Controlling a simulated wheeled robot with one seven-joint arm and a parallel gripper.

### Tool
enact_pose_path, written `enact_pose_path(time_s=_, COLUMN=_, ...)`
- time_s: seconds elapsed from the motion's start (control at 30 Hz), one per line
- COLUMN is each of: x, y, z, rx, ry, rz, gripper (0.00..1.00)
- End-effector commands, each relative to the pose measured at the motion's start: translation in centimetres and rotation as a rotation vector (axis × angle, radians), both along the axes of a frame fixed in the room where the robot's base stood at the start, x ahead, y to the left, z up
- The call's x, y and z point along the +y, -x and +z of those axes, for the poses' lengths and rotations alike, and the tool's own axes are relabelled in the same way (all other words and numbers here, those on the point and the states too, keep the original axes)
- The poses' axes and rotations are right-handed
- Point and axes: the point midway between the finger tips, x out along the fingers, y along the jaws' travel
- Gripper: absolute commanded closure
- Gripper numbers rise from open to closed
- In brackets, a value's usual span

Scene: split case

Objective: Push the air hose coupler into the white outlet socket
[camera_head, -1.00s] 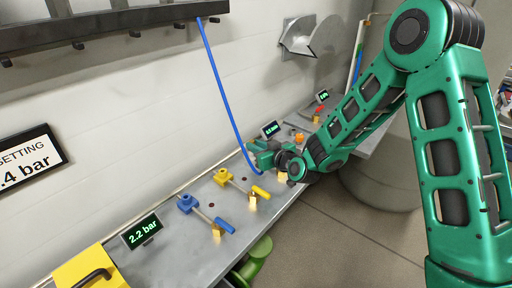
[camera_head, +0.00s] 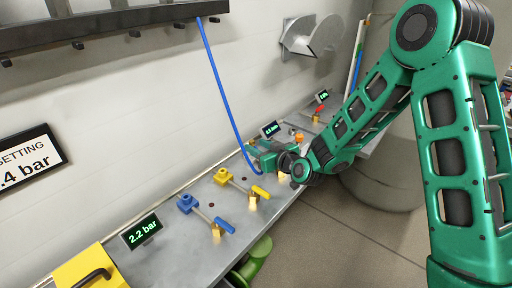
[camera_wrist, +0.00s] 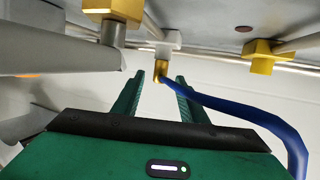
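The air hose coupler is a small brass-coloured piece (camera_wrist: 161,74) at the end of a blue hose (camera_wrist: 235,112) in the wrist view. It sits right against the white outlet socket (camera_wrist: 168,42); how deep it goes in cannot be told. My gripper (camera_wrist: 160,76) is open, with one green finger on each side of the coupler's line and visible gaps to it. The hose bends away to the right past the right finger. In the head view my gripper (camera_head: 268,154) is low over the bench, and the blue hose (camera_head: 222,85) hangs down to it; coupler and socket are hidden there.
The metal bench (camera_head: 170,262) runs along the wall. Blue (camera_head: 188,203) and yellow (camera_head: 222,177) valve fittings and a 2.2 bar display (camera_head: 141,231) stand nearer. A brass fitting (camera_wrist: 112,12) and grey bar are close left of my fingers; a yellow fitting (camera_wrist: 262,56) is right.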

Motion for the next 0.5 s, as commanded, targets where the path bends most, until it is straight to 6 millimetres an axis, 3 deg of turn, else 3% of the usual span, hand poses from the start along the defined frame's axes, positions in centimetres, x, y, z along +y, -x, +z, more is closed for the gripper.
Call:
enact_pose_path(time_s=0.3, x=-3.4, y=4.6, z=1.5, rx=0.002, ry=-0.001, rz=-0.004, gripper=0.61)
enact_pose_path(time_s=0.5, x=-4.6, y=6.6, z=2.2, rx=0.001, ry=-0.002, rz=-0.002, gripper=0.61)
